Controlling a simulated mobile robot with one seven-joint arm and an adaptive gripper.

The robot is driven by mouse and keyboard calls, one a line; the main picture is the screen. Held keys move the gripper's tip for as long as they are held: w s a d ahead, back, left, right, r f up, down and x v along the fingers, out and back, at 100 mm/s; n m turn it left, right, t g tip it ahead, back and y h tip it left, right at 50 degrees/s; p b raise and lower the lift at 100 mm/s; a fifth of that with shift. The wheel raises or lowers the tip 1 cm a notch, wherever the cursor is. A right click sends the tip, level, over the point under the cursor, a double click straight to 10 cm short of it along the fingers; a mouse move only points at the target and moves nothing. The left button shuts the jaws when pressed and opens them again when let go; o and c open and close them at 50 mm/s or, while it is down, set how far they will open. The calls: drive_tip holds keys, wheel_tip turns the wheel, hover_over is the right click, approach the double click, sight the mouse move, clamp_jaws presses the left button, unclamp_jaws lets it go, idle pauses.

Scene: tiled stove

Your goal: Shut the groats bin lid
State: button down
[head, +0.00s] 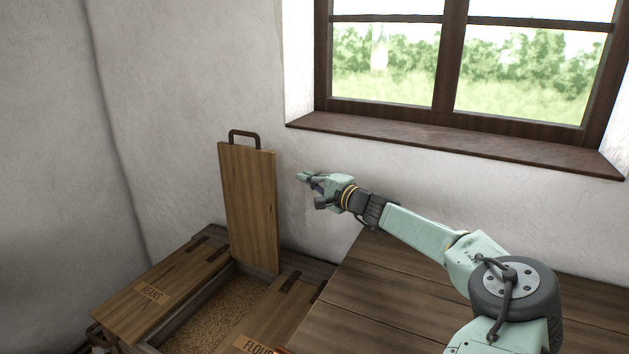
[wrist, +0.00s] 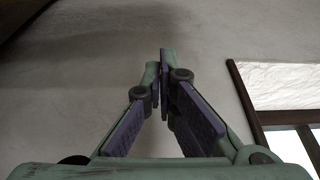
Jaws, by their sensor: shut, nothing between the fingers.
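The groats bin lid (head: 250,208) stands upright in the head view, open against the white wall, with a dark handle (head: 244,134) at its top edge. Below it the open bin shows brown grain (head: 217,312). No label shows on the raised lid. My gripper (head: 300,177) is to the right of the lid's upper part, apart from it, pointing left. In the wrist view my gripper (wrist: 163,55) has its fingertips together with nothing between them. The lid does not clearly show in the wrist view.
A wooden top (head: 400,300) extends under my arm. The window sill (head: 450,142) juts out above and right of my gripper.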

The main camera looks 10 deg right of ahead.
drive_tip(key=a+p, duration=0.1)
drive_tip(key=a, duration=0.1)
drive_tip(key=w+a+p, duration=0.1)
drive_tip(key=a, duration=0.2)
drive_tip(key=shift+a+p, duration=0.15)
drive_tip(key=shift+p, duration=0.15)
drive_tip(key=shift+f+b, duration=0.1)
drive_tip(key=shift+b, duration=0.2)
